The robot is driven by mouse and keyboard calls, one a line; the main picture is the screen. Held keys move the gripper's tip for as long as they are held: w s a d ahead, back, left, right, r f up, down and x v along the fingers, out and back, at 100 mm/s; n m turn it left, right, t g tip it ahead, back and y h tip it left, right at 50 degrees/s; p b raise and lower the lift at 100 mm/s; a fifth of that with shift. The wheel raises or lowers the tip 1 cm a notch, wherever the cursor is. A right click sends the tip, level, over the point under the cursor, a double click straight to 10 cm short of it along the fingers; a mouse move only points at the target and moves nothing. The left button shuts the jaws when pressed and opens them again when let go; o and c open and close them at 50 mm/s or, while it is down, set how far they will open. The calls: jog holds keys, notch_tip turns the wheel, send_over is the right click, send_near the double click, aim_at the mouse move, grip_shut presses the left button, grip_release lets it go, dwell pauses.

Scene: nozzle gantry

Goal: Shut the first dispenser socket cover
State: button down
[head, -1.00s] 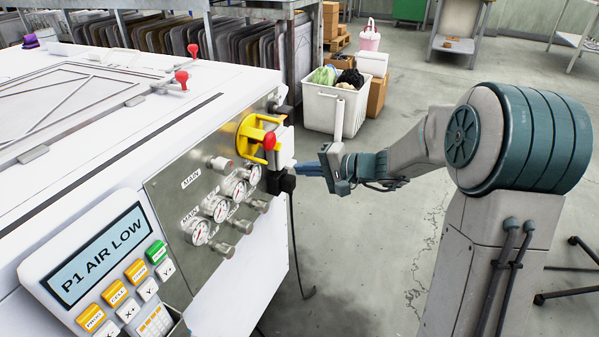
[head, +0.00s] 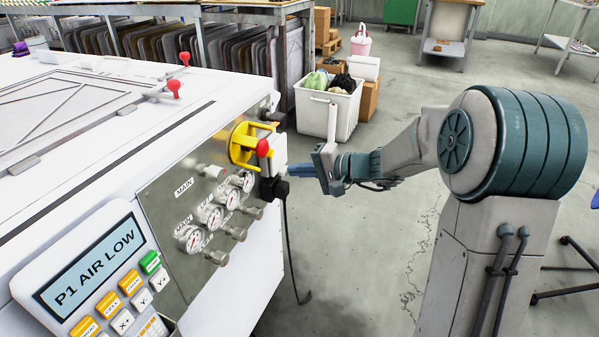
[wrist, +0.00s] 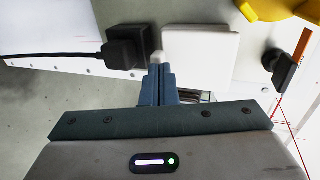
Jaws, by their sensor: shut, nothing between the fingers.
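My gripper (wrist: 158,72) is shut with nothing between its fingers. In the wrist view its fingertips are at the lower left corner of a white square plate (wrist: 203,57), which looks like a socket cover. A black plug (wrist: 128,47) with a cable sits just left of the fingertips. In the head view my gripper (head: 290,171) points left at the machine's end, beside the black plug (head: 273,189). The white plate (head: 279,152) is seen nearly edge-on above the plug there. I cannot tell whether the fingertips touch it or how far it stands open.
Gauges (head: 209,215) and a keypad display (head: 90,270) are on the panel. A white bin (head: 327,108) stands behind my arm.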

jog(key=s+d+p, duration=0.1)
jog(key=s+d, duration=0.2)
jog(key=d, duration=0.3)
jog(key=s+d+p, duration=0.1)
jog(key=s+d, duration=0.2)
jog(key=d, duration=0.4)
jog(key=s+a+r+n+g+h+p, duration=0.1)
jog(key=s+a+r+g+h+p, duration=0.15)
jog(key=s+r+p, duration=0.45)
jog(key=s+a+r+n+g+h+p, duration=0.25)
jog(key=s+r+p, duration=0.35)
jog(key=r+p, duration=0.35)
jog(key=s+d+r+t+h+p, duration=0.1)
jog(key=s+d+r+h+p, duration=0.2)
jog(key=r+p, duration=0.6)
jog(key=s+d+r+t+h+p, duration=0.1)
jog(key=s+d+r+h+p, duration=0.2)
jog(key=r+p, duration=0.6)
jog(key=s+n+h, duration=0.1)
jog(key=s+h, duration=0.1)
jog(key=s, duration=0.1)
jog(key=shift+d+r, duration=0.25)
